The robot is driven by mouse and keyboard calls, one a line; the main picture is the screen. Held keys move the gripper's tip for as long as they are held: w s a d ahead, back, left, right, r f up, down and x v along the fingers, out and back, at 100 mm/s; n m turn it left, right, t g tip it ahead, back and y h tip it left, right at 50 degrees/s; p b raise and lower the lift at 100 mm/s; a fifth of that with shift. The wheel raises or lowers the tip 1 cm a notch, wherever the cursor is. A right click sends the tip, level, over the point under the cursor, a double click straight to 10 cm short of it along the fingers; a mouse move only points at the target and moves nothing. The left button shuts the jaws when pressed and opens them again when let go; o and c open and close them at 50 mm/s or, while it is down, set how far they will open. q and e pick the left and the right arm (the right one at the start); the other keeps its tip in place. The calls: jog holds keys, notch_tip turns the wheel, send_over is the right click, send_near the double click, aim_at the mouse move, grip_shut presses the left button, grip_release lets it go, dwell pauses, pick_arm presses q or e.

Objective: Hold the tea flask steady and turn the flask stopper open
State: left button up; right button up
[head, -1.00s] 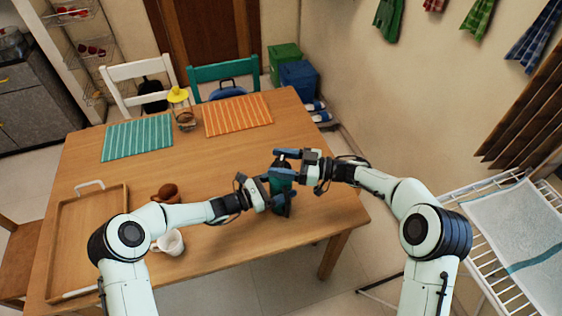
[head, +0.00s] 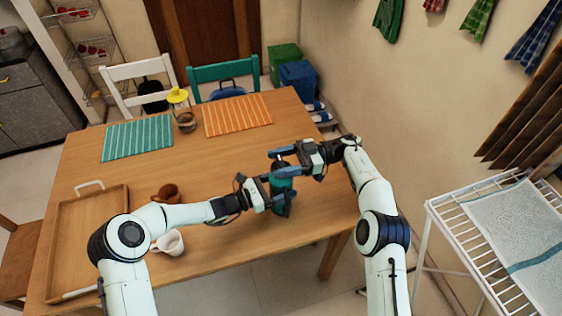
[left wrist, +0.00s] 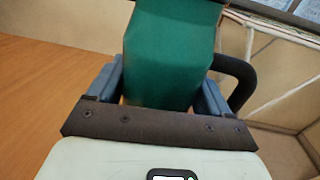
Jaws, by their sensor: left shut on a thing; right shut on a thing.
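The tea flask (head: 281,187) is teal green and stands upright on the wooden table near its right end. My left gripper (head: 279,198) is shut around the flask body from the left. In the left wrist view the green flask (left wrist: 168,60) fills the space between the fingers, with a dark handle (left wrist: 236,80) at its right. My right gripper (head: 284,160) is shut at the flask's top, above the left gripper. The stopper is mostly hidden by the right gripper's fingers, so I cannot tell how far it is turned.
A wooden tray (head: 54,240), a brown clay pot (head: 167,194) and a white mug (head: 170,242) are at the table's left. Teal (head: 138,140) and orange (head: 238,115) placemats lie at the back. A white rack (head: 470,220) stands at the right. The table's middle is clear.

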aim_at(281, 162)
pick_arm(q)
jog(key=shift+s+f, duration=0.1)
pick_arm(e)
jog(key=shift+r, duration=0.15)
jog(key=o, duration=1)
notch_tip(281, 162, up, 10)
pick_arm(q)
jog(key=o, duration=1.3)
